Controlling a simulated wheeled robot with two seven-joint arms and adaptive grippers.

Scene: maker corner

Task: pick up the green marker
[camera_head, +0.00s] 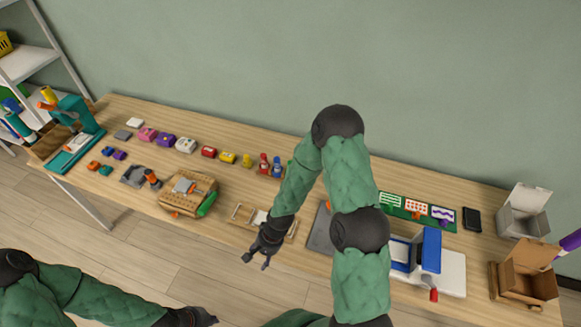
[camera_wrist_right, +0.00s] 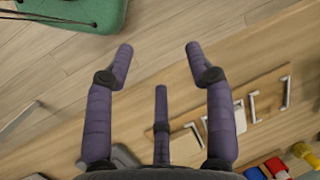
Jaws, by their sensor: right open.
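My right gripper (camera_head: 262,250) hangs at the table's front edge, to the right of and below the green object. In the right wrist view its fingers (camera_wrist_right: 158,62) are spread and empty, and the marker does not show there. My left gripper (camera_head: 203,317) is low in front of the table, apart from everything, its fingers too small to judge.
A wooden rack (camera_head: 243,212) lies right of the green object, and it also shows in the right wrist view (camera_wrist_right: 265,92). A dark tray (camera_head: 133,176) lies to the left. Small coloured items line the back. A blue-white machine (camera_head: 430,250) and an open cardboard box (camera_head: 528,272) stand right.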

